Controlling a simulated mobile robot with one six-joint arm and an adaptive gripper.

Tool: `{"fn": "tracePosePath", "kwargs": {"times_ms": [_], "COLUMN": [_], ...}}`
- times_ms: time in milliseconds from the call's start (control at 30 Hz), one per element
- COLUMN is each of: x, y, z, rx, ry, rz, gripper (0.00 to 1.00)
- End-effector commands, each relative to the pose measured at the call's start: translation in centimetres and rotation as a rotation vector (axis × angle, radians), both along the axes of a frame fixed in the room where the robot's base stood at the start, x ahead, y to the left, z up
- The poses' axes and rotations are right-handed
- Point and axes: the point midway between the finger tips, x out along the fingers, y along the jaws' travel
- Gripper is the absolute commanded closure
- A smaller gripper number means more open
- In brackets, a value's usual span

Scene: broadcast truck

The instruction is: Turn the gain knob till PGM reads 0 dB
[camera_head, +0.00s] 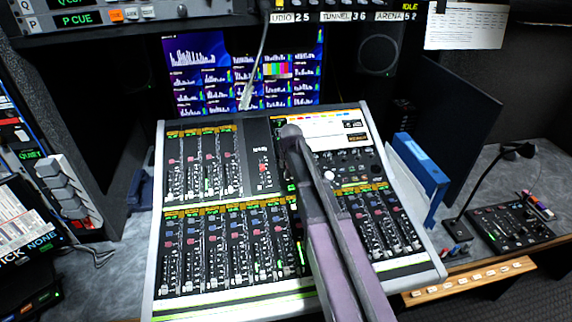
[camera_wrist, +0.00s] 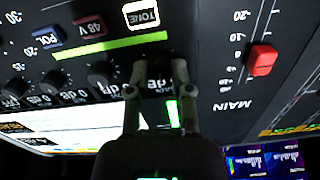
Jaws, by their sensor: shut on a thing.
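The mixing console (camera_head: 253,185) stands in the middle of the head view, where my arm crosses it and hides the gripper's tip. In the wrist view my gripper (camera_wrist: 158,70) is shut on the dark gain knob, mostly hidden between its fingers, at the end of a knob row by the TONE button (camera_wrist: 141,13). A "dB" label shows between the fingers. A bright green bar (camera_wrist: 173,113) shows just behind them. The console screen (camera_head: 322,125) is partly covered by my arm, and I cannot read any PGM value.
In the wrist view, other knobs (camera_wrist: 103,74) and the 48 V button (camera_wrist: 89,26) lie to the left; the red MAIN fader (camera_wrist: 262,60) lies to the right. Monitors (camera_head: 205,75) stand behind the console. A blue binder (camera_head: 418,170) and gooseneck microphone (camera_head: 480,190) are on the right.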

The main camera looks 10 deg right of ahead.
Motion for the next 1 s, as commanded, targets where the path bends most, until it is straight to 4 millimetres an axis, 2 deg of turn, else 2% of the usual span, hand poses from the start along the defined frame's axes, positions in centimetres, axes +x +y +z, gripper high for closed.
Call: {"fn": "tracePosePath", "kwargs": {"times_ms": [500, 1000], "x": [-0.12, -0.16], "y": [-0.04, -0.05], "z": [-0.07, -0.09], "rx": [0.129, 0.156], "ry": [0.003, 0.004], "rz": [-0.302, -0.367], "gripper": [1.00, 1.00]}}
